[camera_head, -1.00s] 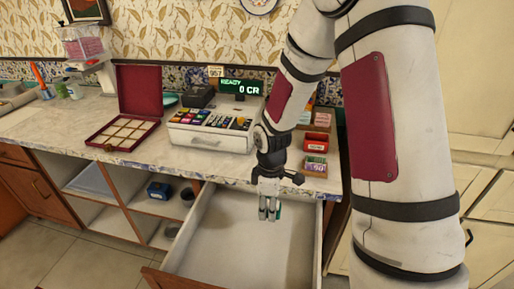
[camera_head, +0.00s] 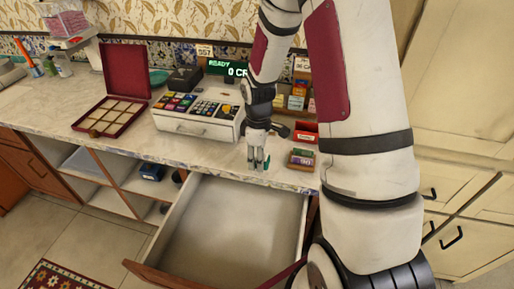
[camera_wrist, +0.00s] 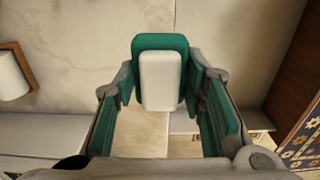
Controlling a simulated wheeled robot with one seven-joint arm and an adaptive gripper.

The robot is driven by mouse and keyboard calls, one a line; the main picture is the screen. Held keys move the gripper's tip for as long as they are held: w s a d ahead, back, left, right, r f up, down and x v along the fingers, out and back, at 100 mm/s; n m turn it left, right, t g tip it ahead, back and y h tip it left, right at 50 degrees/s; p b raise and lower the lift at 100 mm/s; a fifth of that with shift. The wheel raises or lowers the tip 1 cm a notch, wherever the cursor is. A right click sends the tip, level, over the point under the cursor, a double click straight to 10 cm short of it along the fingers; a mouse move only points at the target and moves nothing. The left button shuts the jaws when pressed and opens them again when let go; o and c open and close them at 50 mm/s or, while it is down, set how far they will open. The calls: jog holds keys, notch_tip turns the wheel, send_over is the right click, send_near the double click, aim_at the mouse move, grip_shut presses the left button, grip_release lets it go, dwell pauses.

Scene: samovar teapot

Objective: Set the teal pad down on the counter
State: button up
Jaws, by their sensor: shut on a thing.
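The teal pad (camera_wrist: 160,41) is a rounded flat piece with a white block on its near face, in the middle of the wrist view. My gripper (camera_wrist: 163,90) is shut on it, with a teal-lined finger on each side. The wrist view shows the pale counter top behind the pad. Whether the pad touches the counter, I cannot tell.
An open drawer (camera_head: 232,222) lies below the counter's front edge. A cash register (camera_head: 195,128) stands to the left of my gripper, with an open red box (camera_head: 110,115) farther left. Small boxes (camera_head: 301,158) stand close on the right. Bare counter lies before the register.

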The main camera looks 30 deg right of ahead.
jog(key=w+d, duration=0.1)
jog(key=w, duration=0.1)
jog(key=w+d, duration=0.1)
jog(key=w, duration=0.1)
jog(key=w+d, duration=0.1)
jog(key=w, duration=0.1)
jog(key=shift+w+d+f, duration=0.35)
jog(key=shift+w+d, duration=0.05)
jog(key=shift+w+d+f+p, duration=0.1)
jog(key=shift+f+p, duration=0.25)
jog(key=shift+f, duration=1.4)
jog(key=shift+f, duration=0.1)
jog(key=o, duration=1.1)
jog(key=shift+c, duration=0.2)
